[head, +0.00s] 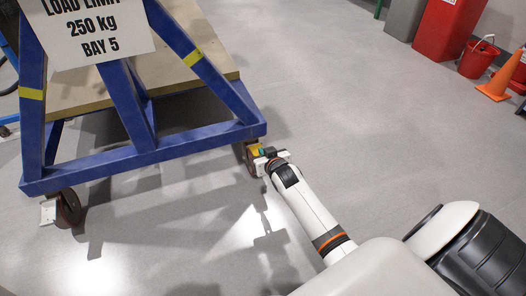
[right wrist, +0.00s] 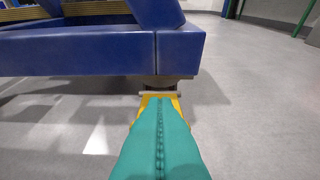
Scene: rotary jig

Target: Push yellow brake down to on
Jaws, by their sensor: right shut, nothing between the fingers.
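The yellow brake (head: 256,149) is on the caster under the right front corner of a blue steel frame (head: 150,158). In the right wrist view the yellow brake (right wrist: 174,101) shows on both sides of my fingertips, just below the frame's corner. My right gripper (head: 267,153) is at that caster. In the right wrist view its teal fingers (right wrist: 160,105) are shut together with nothing between them, and their tips overlap the brake. I cannot tell whether they touch it. The fingers hide the middle of the brake. My left gripper is not in view.
A second caster (head: 69,208) with a pale pedal stands at the frame's left corner. A load limit sign (head: 97,30) hangs on the frame. A red bucket (head: 479,58) and an orange cone (head: 498,80) stand far right. The grey floor between is clear.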

